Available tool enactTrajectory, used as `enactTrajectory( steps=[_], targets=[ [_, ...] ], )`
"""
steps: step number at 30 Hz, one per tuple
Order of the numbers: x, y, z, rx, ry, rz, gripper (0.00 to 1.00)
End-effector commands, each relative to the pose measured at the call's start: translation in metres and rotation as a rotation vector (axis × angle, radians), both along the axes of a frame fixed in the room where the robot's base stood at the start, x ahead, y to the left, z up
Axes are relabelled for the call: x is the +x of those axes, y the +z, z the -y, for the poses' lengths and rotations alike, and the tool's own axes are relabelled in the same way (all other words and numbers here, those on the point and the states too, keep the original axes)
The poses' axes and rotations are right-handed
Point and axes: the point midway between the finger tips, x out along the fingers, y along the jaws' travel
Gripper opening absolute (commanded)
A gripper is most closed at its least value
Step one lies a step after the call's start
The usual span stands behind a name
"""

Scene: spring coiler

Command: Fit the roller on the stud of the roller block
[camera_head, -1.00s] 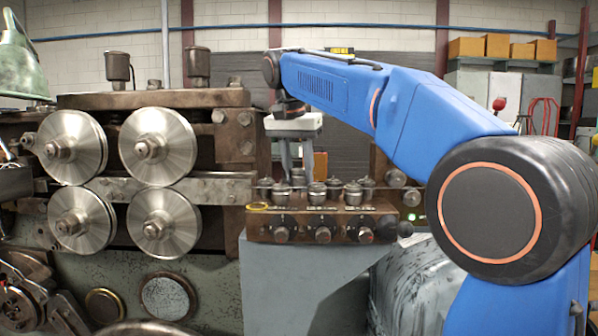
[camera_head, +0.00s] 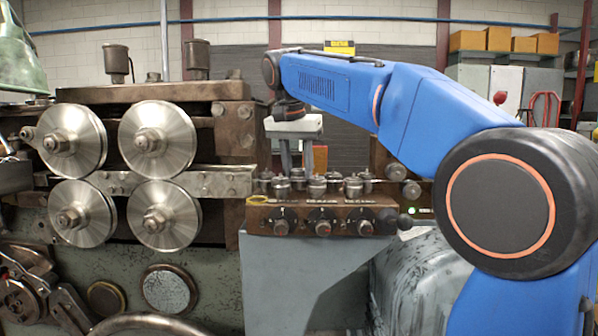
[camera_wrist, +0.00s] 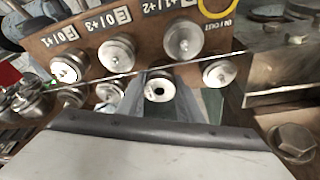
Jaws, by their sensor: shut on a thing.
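My gripper (camera_head: 296,165) points down behind the back row of the roller rack in the head view. In the wrist view its two fingers (camera_wrist: 164,98) are shut on a small steel roller (camera_wrist: 160,87) with a dark centre hole. Whether this roller is clear of the rack cannot be told. The head view does not show it clearly. Several similar steel rollers stand on the brown rack (camera_head: 262,226). The rack also shows in the wrist view (camera_wrist: 85,42), with labels on its face. I cannot make out the roller block's stud for certain.
The coiler's large feed wheels (camera_head: 152,140) stand left of the rack. A grey cabinet (camera_head: 290,280) is below it. A yellow ring (camera_wrist: 217,6) is on the rack face. A hex bolt (camera_wrist: 294,140) lies at the right in the wrist view.

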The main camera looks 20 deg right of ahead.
Motion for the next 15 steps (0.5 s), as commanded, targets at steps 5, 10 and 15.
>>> enactTrajectory(
  steps=[5, 10, 15],
  targets=[
    [-0.0003, -0.0035, 0.0001, 0.000, 0.000, 0.000, 0.00],
    [-0.0004, -0.0067, 0.0001, 0.000, 0.000, 0.000, 0.00],
    [-0.0003, -0.0097, 0.0001, 0.000, 0.000, 0.000, 0.00]
  ],
)
